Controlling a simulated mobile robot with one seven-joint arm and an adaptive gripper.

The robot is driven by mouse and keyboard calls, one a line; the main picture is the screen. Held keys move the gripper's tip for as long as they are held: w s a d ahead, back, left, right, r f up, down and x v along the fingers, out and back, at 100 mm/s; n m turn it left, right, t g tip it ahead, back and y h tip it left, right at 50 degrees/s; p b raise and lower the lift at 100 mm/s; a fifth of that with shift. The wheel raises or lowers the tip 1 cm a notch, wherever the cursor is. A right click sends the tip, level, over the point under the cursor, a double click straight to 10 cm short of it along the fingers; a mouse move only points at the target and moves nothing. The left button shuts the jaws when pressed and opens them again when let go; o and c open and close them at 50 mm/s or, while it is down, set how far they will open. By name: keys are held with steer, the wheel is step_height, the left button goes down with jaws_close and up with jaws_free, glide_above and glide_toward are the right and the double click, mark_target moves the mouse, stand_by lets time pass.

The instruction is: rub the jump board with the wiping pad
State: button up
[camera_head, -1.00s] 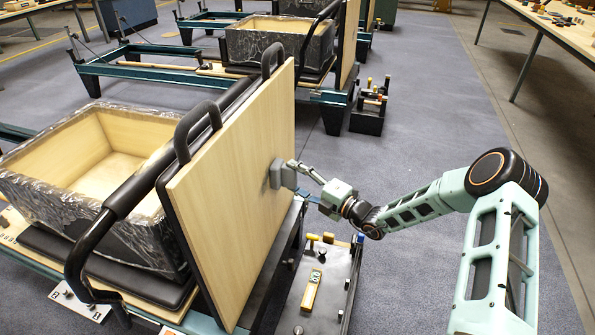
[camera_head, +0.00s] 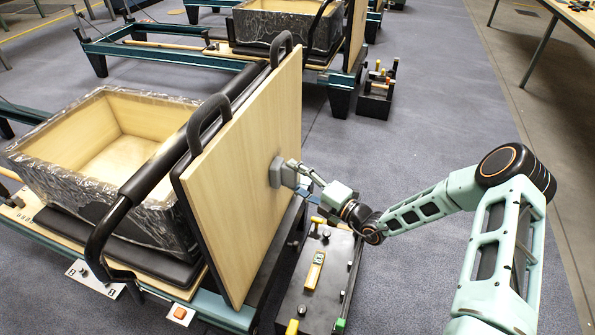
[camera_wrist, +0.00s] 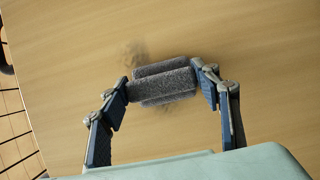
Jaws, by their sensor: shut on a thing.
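The jump board (camera_head: 240,165) is an upright pale wooden panel with a black edge, at the end of the nearest reformer. My gripper (camera_head: 292,172) is shut on the grey wiping pad (camera_head: 275,172) at the board's right-hand face. In the wrist view the pad (camera_wrist: 163,82) is a dark grey fuzzy block between my fingertips (camera_wrist: 165,84), against or very close to the wooden face (camera_wrist: 60,60). A dark smudge (camera_wrist: 134,55) shows on the board just above the pad, and a fainter one shows below it. The pad hides the wood behind it.
A black toolbox (camera_head: 322,275) with tools on top stands on the floor below my gripper. A wrapped open box (camera_head: 60,180) sits behind the board on the reformer. Another reformer (camera_head: 170,55) stands farther back.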

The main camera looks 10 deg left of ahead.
steer(key=shift+s+a+r+p, duration=0.15)
steer(key=shift+s+r+p, duration=0.5)
steer(key=shift+p, duration=0.4)
steer(key=shift+s+a+r+p, duration=0.1)
steer(key=shift+s+r+p, duration=0.35)
steer(key=shift+s+p, duration=0.5)
steer(key=w+d+b, duration=0.1)
steer(key=w+b, duration=0.3)
steer(key=w, duration=0.7)
steer(key=shift+d, duration=0.15)
stand_by(0.4)
steer(key=shift+r, duration=0.15)
steer(key=d, duration=0.6)
steer(key=shift+s+p, duration=0.35)
steer(key=shift+p, duration=0.05)
